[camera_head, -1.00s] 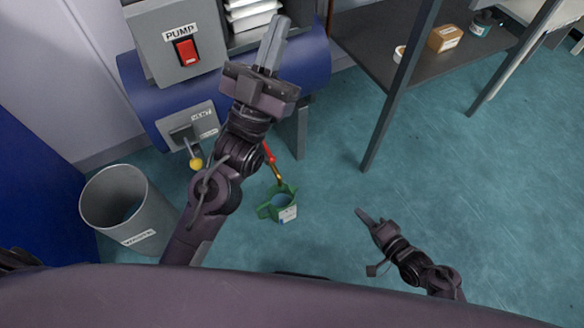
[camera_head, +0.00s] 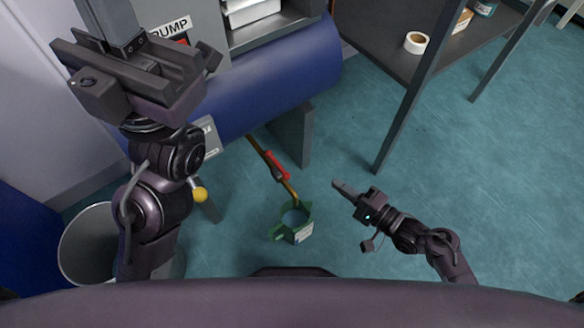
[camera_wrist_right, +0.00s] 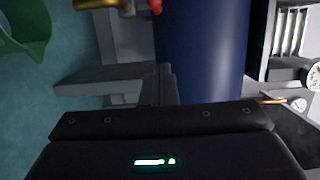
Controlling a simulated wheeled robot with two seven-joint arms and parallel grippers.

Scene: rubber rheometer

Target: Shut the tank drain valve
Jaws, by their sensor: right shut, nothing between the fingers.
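The drain valve has a red handle (camera_head: 276,165) on a brass pipe that slopes down from under the blue tank (camera_head: 285,75). The handle lies along the pipe. In the right wrist view, part of the brass fitting (camera_wrist_right: 115,4) and a bit of the red handle (camera_wrist_right: 155,5) show at the top edge. My right gripper (camera_head: 340,188) is shut and empty, to the right of the valve and apart from it. My left gripper (camera_head: 108,18) is at the top left in front of the pump panel, its fingers together, the tips partly out of view.
A green container (camera_head: 281,232) stands on the floor below the pipe end. A lever with a yellow knob (camera_head: 200,194) sticks out to the left of the valve. A grey bin (camera_head: 82,245) is at lower left. A dark shelf (camera_head: 370,35) is at right; the floor before it is clear.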

